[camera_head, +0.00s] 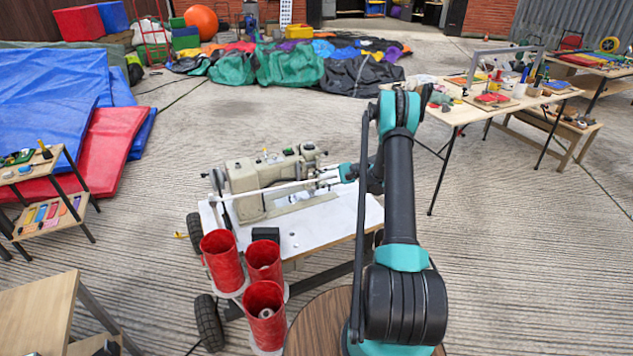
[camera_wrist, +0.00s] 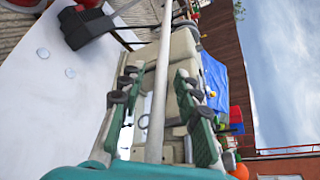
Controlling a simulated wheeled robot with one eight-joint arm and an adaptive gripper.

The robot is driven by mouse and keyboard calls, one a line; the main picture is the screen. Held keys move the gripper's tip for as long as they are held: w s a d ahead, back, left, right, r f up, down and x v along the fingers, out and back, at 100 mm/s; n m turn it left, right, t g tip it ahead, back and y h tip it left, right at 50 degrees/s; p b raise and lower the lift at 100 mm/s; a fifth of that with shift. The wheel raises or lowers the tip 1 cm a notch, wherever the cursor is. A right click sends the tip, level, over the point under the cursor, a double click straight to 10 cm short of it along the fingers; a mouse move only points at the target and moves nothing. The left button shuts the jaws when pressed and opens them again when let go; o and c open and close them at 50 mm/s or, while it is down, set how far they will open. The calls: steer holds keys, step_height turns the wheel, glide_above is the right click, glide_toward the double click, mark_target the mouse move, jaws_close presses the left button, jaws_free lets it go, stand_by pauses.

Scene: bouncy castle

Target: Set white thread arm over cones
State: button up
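The white thread arm (camera_head: 275,188) is a thin pale rod. It runs from a post by the left end of the sewing machine, across the machine's front, to my gripper (camera_head: 328,177). In the wrist view the rod (camera_wrist: 158,85) passes lengthwise between the two green-and-black fingers of my gripper (camera_wrist: 153,93), with gaps on both sides. The fingers are apart; I see no clear contact with the rod. Red cones stand at the table's front left: one at left (camera_head: 222,262), one at right (camera_head: 264,258) and one nearest (camera_head: 263,305). The rod is not above them.
The beige sewing machine (camera_head: 262,177) sits on a wheeled white table (camera_head: 325,225), close behind the rod. A work table with tools (camera_head: 460,112) stands at right. Open concrete floor surrounds the cart.

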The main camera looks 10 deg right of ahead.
steer(key=shift+c, duration=0.3)
jaws_close()
steer(key=shift+a, duration=0.1)
